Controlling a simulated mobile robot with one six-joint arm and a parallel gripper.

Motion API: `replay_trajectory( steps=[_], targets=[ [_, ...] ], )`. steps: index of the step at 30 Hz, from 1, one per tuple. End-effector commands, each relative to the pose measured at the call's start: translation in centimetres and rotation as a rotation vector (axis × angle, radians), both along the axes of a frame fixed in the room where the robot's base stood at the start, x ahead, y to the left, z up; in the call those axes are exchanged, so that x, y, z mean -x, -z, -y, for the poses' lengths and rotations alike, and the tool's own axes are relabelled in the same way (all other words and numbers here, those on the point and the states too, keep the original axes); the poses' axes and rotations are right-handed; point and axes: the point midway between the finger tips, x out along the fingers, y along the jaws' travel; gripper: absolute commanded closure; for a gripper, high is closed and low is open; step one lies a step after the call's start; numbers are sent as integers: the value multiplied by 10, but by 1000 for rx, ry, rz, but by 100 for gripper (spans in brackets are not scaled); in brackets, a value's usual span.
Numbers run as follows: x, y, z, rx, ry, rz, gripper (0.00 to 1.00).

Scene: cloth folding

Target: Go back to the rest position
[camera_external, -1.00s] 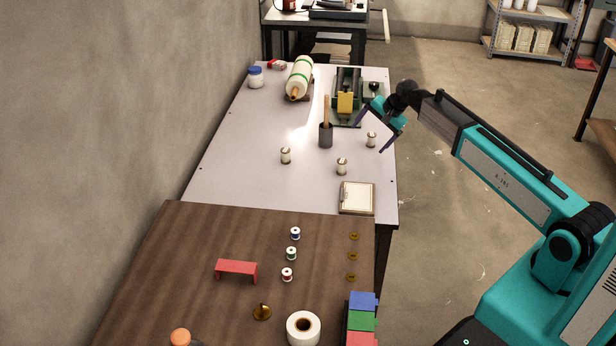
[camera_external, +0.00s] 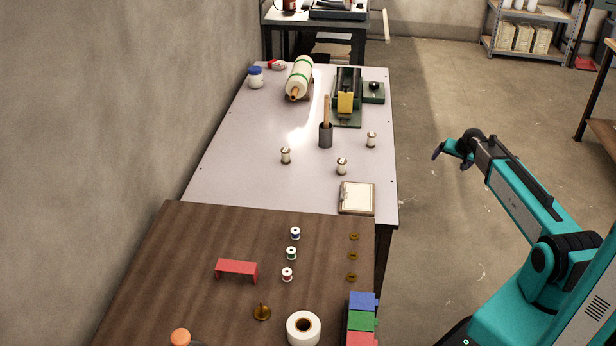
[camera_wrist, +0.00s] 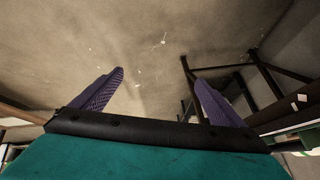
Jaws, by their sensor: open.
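My gripper (camera_external: 437,152) is off the right side of the white table, over the bare floor. In the wrist view my gripper (camera_wrist: 160,95) shows two purple fingers spread wide, with nothing between them. Beyond the fingers lie the concrete floor and dark metal legs. My teal arm is drawn back toward its base at the lower right of the external view.
The white table (camera_external: 230,150) carries small canisters, a dark cup (camera_external: 326,136), a clipboard (camera_external: 357,197) and a green-banded roll (camera_external: 299,78). The brown table (camera_external: 190,270) holds spools, a red bracket (camera_external: 237,269) and coloured blocks (camera_external: 362,320). The floor (camera_external: 440,90) around my gripper is clear.

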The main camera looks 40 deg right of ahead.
Motion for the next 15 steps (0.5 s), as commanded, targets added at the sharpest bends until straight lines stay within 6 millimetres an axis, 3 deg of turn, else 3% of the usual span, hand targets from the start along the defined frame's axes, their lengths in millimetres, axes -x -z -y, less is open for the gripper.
replay_trajectory(
  steps=[5,8,15],
  targets=[
    [25,38,-11,25,-77,-87,7],
    [36,57,-30,20,-130,-141,7],
    [64,102,-105,-32,-277,-288,7]
  ],
)
